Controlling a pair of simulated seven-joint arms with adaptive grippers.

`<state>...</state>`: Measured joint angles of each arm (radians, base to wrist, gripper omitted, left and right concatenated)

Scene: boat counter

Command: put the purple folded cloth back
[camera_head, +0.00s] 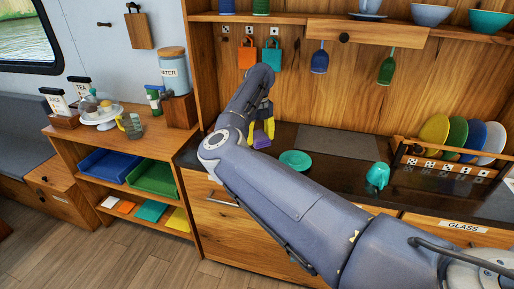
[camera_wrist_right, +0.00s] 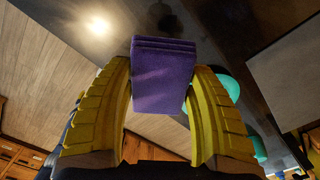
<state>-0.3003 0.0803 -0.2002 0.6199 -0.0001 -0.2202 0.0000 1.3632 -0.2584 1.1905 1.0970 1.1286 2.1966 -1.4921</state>
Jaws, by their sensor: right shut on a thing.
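The purple folded cloth (camera_wrist_right: 163,75) is between the two yellow fingers of my right gripper (camera_wrist_right: 162,80) in the right wrist view. The fingers are shut on its sides. In the head view my right gripper (camera_head: 263,128) is over the left end of the dark counter, and a small part of the purple cloth (camera_head: 261,141) shows below its fingers. On the low shelf of the left cabinet lie a white cloth (camera_head: 114,201), an orange cloth (camera_head: 125,207), a teal cloth (camera_head: 151,211) and a yellow cloth (camera_head: 178,219), side by side. My left gripper is not in view.
A blue tray (camera_head: 107,165) and a green tray (camera_head: 152,178) sit on the shelf above the cloths. A teal plate (camera_head: 295,160) and a teal cup (camera_head: 377,176) are on the counter. A plate rack (camera_head: 450,168) stands at right.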

